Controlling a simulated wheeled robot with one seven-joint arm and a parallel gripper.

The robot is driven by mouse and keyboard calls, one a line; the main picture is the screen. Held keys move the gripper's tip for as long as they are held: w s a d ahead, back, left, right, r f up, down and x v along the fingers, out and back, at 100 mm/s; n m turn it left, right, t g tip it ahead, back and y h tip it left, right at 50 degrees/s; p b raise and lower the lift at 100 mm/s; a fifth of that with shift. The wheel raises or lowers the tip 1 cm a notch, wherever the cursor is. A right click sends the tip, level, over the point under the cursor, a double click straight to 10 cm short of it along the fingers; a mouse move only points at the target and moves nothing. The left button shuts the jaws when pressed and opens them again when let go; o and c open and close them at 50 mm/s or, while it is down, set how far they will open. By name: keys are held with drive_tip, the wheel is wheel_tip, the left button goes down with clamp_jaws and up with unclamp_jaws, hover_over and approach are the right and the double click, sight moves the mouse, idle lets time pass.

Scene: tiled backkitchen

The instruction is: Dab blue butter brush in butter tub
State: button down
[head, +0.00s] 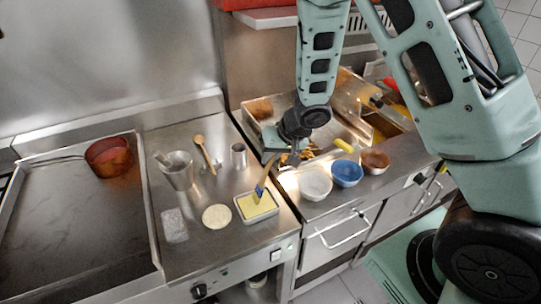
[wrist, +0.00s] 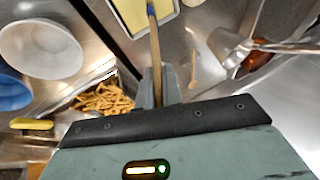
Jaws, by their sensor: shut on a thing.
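The butter tub (head: 238,204) is a shallow pale rectangular tub with yellow butter in it, on the steel counter near its front right edge. The butter brush (head: 261,188) has a blue head and a light wooden handle. My gripper (head: 274,158) is shut on the handle, and the brush slants down with its blue head at the butter. I cannot tell how firmly it touches.
White (head: 315,183), blue (head: 347,173) and brown bowls stand right of the tub. A pale round disc (head: 216,216) lies left of it. A metal cup (head: 239,155), wooden spoon (head: 204,152) and metal pot (head: 177,171) stand behind. Fries lie in the fryer station.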

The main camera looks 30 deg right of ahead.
drive_tip(key=shift+r+p, duration=2.85)
drive_tip(key=shift+p, duration=0.2)
